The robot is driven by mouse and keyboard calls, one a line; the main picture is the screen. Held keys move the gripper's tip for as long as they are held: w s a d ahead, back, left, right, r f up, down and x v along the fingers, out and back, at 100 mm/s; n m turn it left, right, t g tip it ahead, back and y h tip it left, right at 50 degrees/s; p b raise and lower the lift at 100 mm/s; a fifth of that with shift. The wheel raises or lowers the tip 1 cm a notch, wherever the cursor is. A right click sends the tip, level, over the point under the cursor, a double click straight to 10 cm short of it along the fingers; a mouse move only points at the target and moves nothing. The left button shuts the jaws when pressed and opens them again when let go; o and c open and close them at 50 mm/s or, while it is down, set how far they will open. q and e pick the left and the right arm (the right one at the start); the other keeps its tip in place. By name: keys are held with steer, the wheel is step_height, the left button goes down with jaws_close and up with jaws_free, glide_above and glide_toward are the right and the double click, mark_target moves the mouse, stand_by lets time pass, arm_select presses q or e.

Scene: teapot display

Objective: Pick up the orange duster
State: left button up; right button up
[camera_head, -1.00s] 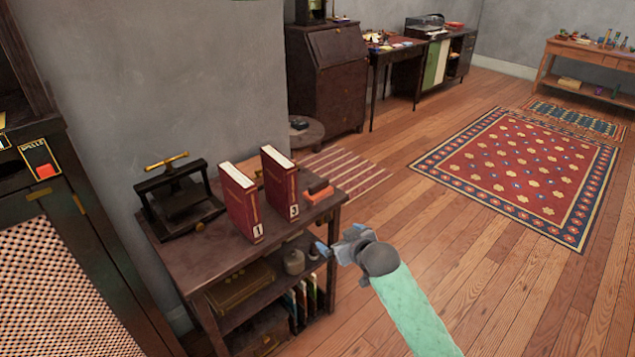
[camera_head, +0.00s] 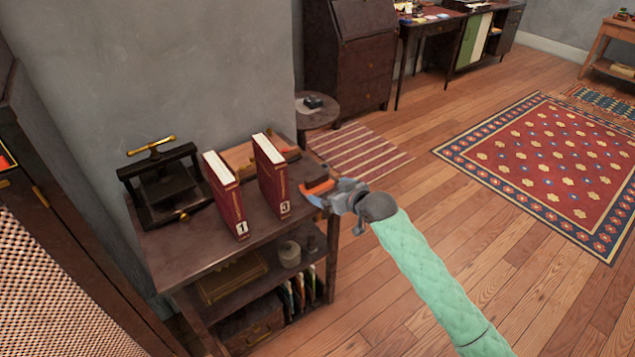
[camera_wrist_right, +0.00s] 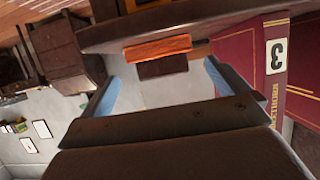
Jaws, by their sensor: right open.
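The orange duster (camera_head: 319,187) lies on the wooden shelf's top (camera_head: 208,251), near its right edge and just right of book 3 (camera_head: 270,176). It shows as an orange bar with a dark part (camera_wrist_right: 157,49) in the right wrist view, between and beyond the fingertips. My right gripper (camera_head: 314,197) is open, with its blue fingertips at the shelf's edge, close to the duster. The fingers do not hold it. In the head view the gripper hides part of the duster. My left gripper is not in view.
Book 1 (camera_head: 226,195) stands upright left of book 3. A dark press (camera_head: 165,187) stands at the shelf's back left. Book 3 (camera_wrist_right: 245,52) is close beside the right finger in the wrist view. Open floor lies to the right.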

mark_target(319, 185)
steer(key=shift+x, duration=1.15)
steer(key=shift+w+a+f, duration=0.1)
steer(key=shift+w, duration=0.25)
steer(key=shift+w+a+p, duration=0.2)
steer(key=shift+a+p, duration=0.05)
steer(key=shift+p, duration=0.1)
steer(key=x, duration=0.3)
steer(key=shift+w+a+p, duration=0.15)
steer(key=shift+w+p, duration=0.05)
steer(key=shift+p, duration=0.2)
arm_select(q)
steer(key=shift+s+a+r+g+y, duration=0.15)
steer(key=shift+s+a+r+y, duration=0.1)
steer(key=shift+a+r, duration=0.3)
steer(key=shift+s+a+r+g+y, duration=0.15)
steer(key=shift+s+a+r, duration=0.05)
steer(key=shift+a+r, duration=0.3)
arm_select(e)
steer(key=shift+w+a+f, duration=0.2)
steer(key=shift+w+a, duration=0.05)
steer(key=shift+w, duration=0.05)
steer(key=c, duration=0.7)
